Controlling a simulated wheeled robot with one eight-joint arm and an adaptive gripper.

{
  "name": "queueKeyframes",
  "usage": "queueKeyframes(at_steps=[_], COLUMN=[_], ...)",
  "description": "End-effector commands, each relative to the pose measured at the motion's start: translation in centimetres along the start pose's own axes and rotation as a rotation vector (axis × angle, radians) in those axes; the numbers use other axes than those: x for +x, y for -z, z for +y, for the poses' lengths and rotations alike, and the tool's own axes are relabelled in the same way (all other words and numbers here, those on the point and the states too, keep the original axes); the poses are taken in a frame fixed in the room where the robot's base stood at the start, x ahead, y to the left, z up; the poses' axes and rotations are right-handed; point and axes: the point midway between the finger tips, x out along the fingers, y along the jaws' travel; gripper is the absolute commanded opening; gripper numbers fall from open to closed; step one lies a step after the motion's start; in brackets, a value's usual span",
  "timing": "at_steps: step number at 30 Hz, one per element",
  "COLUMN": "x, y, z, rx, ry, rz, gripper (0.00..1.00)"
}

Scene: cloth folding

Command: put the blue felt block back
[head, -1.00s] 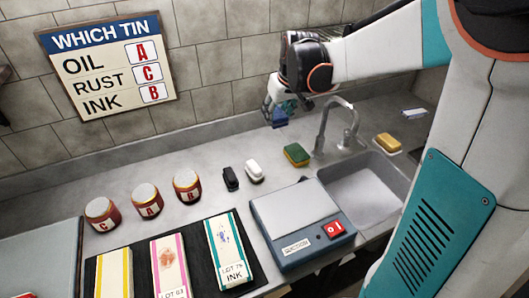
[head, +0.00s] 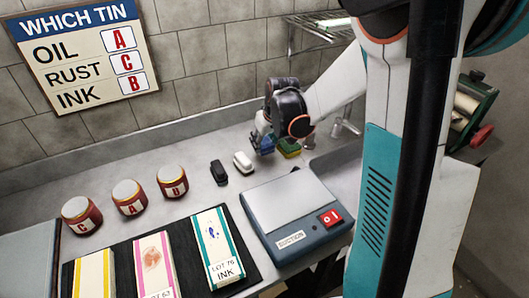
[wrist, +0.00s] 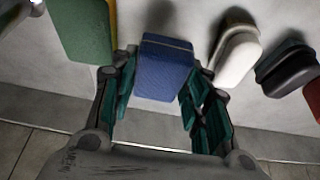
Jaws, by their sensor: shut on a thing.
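The blue felt block (head: 264,148) is in my gripper (head: 262,140), low over the back of the counter, just left of the green and yellow sponge. In the wrist view the block (wrist: 163,68) sits between the two teal-lined fingers of my gripper (wrist: 163,85), which are shut on it. I cannot tell whether the block touches the counter. A white-topped eraser-like block (head: 243,162) and a black one (head: 218,172) lie to its left; they also show in the wrist view as a white block (wrist: 235,52) and a dark block (wrist: 284,66).
The sponge (head: 289,147) is partly hidden by my arm. Three lettered tins stand left, including tin A (head: 129,197). A suction box (head: 296,222) and a dark tray with cloth strips (head: 190,258) are in front. A "WHICH TIN" sign (head: 84,50) hangs on the wall.

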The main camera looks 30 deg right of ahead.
Motion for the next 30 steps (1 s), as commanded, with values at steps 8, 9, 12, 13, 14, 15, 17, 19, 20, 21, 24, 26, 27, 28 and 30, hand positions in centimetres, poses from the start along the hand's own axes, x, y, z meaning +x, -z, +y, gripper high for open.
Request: queueKeyframes(at_steps=[8,9,12,13,14,15,17,19,20,21,24,26,27,28,30], x=[3.6,3.8,3.7,3.7,3.6,3.6,3.7,3.9,4.0,4.0,3.9,3.9,3.9,3.9,3.9], y=[-1.4,-1.5,-1.5,-1.5,-1.5,-1.5,-1.5,-1.6,-1.6,-1.6,-1.6,-1.6,-1.6,-1.6,-1.6], z=[0.0,0.0,0.0,0.0,0.0,0.0,0.0,0.0,0.0,0.0,0.0,0.0,0.0,0.0,0.0], rx=[0.0,0.0,0.0,0.0,0.0,0.0,0.0,0.0,0.0,0.0,0.0,0.0,0.0,0.0,0.0], ry=[0.0,0.0,0.0,0.0,0.0,0.0,0.0,0.0,0.0,0.0,0.0,0.0,0.0,0.0,0.0], rz=[0.0,0.0,0.0,0.0,0.0,0.0,0.0,0.0,0.0,0.0,0.0,0.0,0.0,0.0,0.0], gripper=[0.24,0.24,0.24,0.24,0.24,0.24,0.24,0.24,0.24,0.47,0.63,0.63,0.63,0.63,0.63])
